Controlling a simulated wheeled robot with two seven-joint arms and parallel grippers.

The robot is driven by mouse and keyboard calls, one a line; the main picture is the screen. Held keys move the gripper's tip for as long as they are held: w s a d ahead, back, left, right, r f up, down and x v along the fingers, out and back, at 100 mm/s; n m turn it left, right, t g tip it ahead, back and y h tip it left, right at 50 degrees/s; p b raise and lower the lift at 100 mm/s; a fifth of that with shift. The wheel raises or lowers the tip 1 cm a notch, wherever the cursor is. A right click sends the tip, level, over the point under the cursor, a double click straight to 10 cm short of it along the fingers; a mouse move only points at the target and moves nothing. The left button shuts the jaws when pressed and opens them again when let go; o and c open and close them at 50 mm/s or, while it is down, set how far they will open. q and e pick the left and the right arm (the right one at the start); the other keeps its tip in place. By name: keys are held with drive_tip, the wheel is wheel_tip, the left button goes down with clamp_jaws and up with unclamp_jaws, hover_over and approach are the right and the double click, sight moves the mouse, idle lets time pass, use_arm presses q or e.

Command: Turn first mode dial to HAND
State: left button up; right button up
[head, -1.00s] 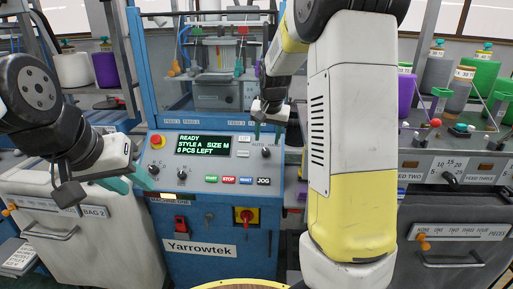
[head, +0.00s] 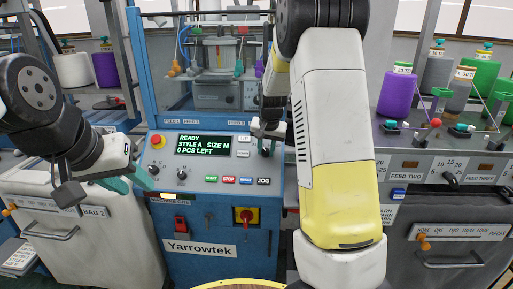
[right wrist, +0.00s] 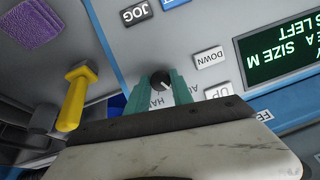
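In the right wrist view the dial (right wrist: 160,80) sits between my right gripper's teal fingers (right wrist: 160,88). A light pointer mark shows on it; partly hidden lettering beginning "HA" is beside it. In the head view my right gripper (head: 267,134) points down at the dial. Its fingers stand one on each side, close to the knob; firm contact cannot be made out. My left gripper (head: 131,181) is open and empty, left of the panel.
The display (head: 203,145) reads READY, STYLE A, SIZE M, 0 PCS LEFT. Below are RUN, STOP, RESET and JOG buttons (head: 237,180), more knobs at left and a red emergency button (head: 156,140). UP and DOWN buttons (right wrist: 210,58) lie close to the dial. A yellow handle (right wrist: 76,96) stands nearby.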

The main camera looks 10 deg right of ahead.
clamp_jaws()
drive_tip(key=m+t+y, duration=0.1)
drive_tip(key=m, duration=0.4)
drive_tip(key=shift+s+d, duration=0.1)
drive_tip(key=m+t, duration=0.1)
drive_tip(key=m, duration=0.5)
drive_tip(key=shift+f+y, duration=0.1)
drive_tip(key=shift+y, duration=0.2)
drive_tip(key=shift+t, duration=0.3)
drive_tip(key=o, duration=0.9)
unclamp_jaws()
drive_tip(key=shift+c, duration=0.2)
drive_tip(key=shift+s, duration=0.1)
